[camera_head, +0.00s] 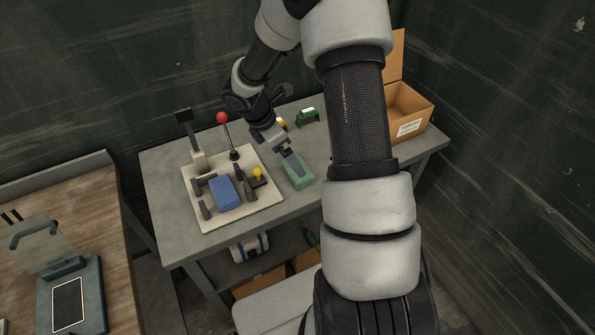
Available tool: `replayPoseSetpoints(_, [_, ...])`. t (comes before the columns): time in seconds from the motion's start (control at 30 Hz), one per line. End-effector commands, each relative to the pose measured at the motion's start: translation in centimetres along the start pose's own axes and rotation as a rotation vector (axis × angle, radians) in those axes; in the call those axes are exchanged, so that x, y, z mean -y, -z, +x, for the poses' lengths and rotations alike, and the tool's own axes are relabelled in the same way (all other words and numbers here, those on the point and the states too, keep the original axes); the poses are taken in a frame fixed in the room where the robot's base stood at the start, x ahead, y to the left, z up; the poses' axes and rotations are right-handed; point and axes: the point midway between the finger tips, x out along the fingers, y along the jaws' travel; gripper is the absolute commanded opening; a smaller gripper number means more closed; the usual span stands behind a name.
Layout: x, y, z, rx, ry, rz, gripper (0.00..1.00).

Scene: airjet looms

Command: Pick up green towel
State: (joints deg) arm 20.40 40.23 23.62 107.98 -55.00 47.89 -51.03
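The green towel (304,181) lies on the grey table, just right of the white fixture board. It looks like a small folded block. My gripper (291,160) reaches down from the upper left, and its tip overlaps the upper left part of the towel in the picture. A dark grey part shows over the middle of the towel and hides some of it. I cannot tell whether the fingers touch the towel, or whether they are open or shut.
The white board (262,207) holds a blue block (226,191), a red-knobbed lever (222,118) and a yellow knob (258,172). A green item (308,116) stands behind. An open cardboard box (409,104) is at the right. A wooden bench (95,205) is at left.

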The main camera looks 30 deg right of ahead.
Motion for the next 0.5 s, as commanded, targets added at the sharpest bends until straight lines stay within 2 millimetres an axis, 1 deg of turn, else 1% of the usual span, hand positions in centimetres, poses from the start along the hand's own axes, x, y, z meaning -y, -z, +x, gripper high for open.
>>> replayPoseSetpoints(0.03, [0.1,0.1,1.0,-0.001,0.003,-0.001,1.0])
replayPoseSetpoints(0.1, [0.0,0.1,1.9,-0.001,0.001,0.0,1.0])
replayPoseSetpoints(0.37, [0.1,0.1,3.8,0.0,0.002,0.0,1.0])
replayPoseSetpoints(0.5, [0.1,0.4,6.0,-0.002,0.003,0.0,1.0])
